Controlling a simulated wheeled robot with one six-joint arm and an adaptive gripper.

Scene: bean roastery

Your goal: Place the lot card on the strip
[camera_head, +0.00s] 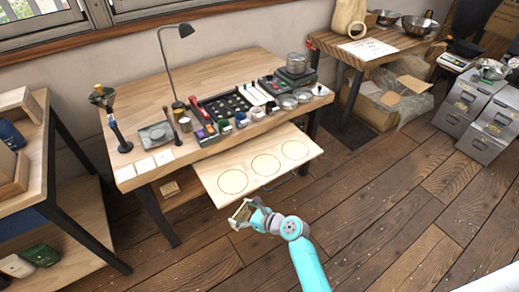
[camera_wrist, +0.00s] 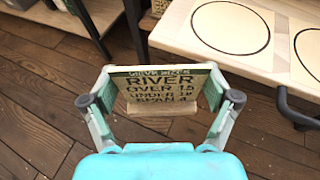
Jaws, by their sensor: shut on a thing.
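The lot card (camera_wrist: 160,92) is a small pale card or plate with a green top edge and dark printed lettering, including "RIVER". My gripper (camera_wrist: 160,104) is shut on it, with one finger at each side edge; the printed face is toward the wrist camera. In the head view my gripper (camera_head: 243,213) holds the card in front of the pull-out board's near edge, above the floor. No strip is clearly marked; a row of pale squares (camera_head: 146,166) lies at the workbench's front left and may be it.
The pull-out board (camera_head: 225,169) has several drawn circles and is bare. The workbench (camera_head: 130,184) carries a lamp (camera_head: 172,73), a dark tray (camera_head: 222,105) and small cups. A dark handle (camera_wrist: 296,112) sticks out at the board's front. Floor around my gripper is clear.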

